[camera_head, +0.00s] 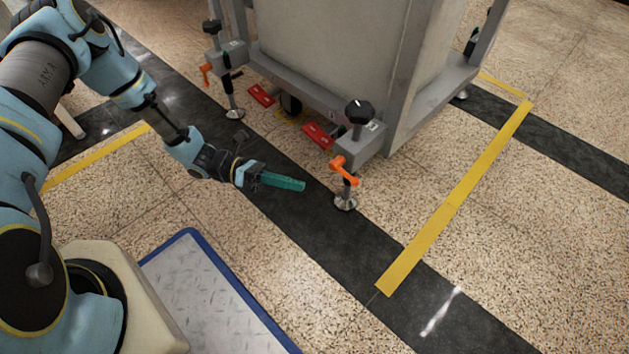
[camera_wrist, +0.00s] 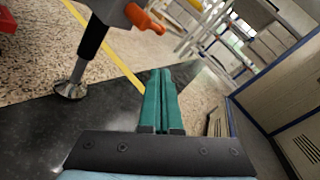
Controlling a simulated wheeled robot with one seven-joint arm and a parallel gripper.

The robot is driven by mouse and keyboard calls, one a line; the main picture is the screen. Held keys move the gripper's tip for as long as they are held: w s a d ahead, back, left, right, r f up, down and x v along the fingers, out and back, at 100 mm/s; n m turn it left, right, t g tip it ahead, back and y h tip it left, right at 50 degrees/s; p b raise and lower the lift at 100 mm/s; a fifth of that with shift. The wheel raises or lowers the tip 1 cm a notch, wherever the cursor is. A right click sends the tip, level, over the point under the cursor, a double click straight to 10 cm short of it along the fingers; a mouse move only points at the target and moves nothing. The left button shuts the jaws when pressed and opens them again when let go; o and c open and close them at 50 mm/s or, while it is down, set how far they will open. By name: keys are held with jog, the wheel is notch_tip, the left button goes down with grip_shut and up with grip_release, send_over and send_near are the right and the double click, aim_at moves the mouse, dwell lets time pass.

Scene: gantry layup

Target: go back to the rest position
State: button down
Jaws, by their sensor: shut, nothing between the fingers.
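My gripper (camera_head: 303,186) has green fingers and is stretched out low over the black floor strip in the head view. Its fingers lie together with nothing between them; they also show closed in the wrist view (camera_wrist: 161,72). The fingertips are just left of a levelling foot with an orange handle (camera_head: 346,170), apart from it. In the wrist view that orange handle (camera_wrist: 146,19) is above and left of the fingers. My arm reaches in from the left side of the head view.
A grey gantry frame (camera_head: 423,101) on levelling feet stands behind my gripper. Red pedals (camera_head: 318,136) sit low at its base. Yellow tape (camera_head: 456,197) marks the floor on the right. Open speckled floor (camera_head: 265,240) lies in front. White-framed furniture (camera_wrist: 225,20) shows in the wrist view.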

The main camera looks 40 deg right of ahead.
jog(key=w+a+r+m+t+y+p, duration=0.65)
jog(key=w+a+r+m+t, duration=0.25)
jog(key=w+a+r, duration=0.9)
jog(key=a+r+m+t+y+p, duration=0.3)
jog(key=a+r+t, duration=0.5)
jog(key=a+r, duration=0.9)
notch_tip(320, 180, up, 38)
jog(key=m+p, duration=0.1)
jog(key=p, duration=3.6)
jog(key=shift+w+m+h, duration=0.3)
jog(key=shift+h, duration=0.15)
